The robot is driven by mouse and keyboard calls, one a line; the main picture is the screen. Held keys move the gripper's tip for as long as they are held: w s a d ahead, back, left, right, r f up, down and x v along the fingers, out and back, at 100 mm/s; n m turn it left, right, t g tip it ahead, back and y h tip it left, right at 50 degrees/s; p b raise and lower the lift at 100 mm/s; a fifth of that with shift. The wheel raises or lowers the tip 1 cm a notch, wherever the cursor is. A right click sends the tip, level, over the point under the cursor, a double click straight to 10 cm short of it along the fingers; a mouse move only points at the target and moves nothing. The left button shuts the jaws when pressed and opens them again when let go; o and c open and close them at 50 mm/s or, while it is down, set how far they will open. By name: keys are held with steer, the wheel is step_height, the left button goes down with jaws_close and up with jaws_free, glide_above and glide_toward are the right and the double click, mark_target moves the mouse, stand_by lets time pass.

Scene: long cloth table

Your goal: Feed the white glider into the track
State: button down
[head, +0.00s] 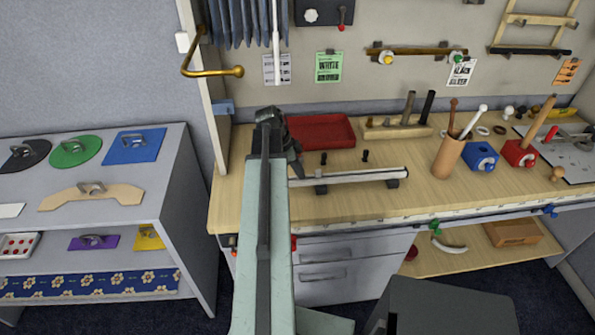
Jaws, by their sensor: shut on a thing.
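The white track (350,177) is a long straight rail on dark supports near the front of the wooden table, running left to right. Its left end is close to my arm. My gripper (296,165) is dark and points down by that left end, seen from behind with my arm partly in front. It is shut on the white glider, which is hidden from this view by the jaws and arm. I cannot tell whether the glider touches the track.
Two small black pegs (365,156) stand behind the track. A red tray (320,132) and a wooden block with dark posts (395,128) are farther back. A wooden cup with sticks (452,155) stands to the right. Bare tabletop (400,205) lies in front.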

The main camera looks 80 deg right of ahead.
steer(key=shift+s+d, duration=0.25)
steer(key=shift+s, duration=0.35)
steer(key=shift+s+d, duration=0.25)
steer(key=shift+s, duration=0.3)
steer(key=c, duration=1.3)
jaws_free()
steer(key=shift+c, duration=0.2)
steer(key=p+v, duration=0.7)
steer(key=v, duration=0.1)
steer(key=shift+w+f, duration=0.1)
steer(key=shift+w, duration=0.05)
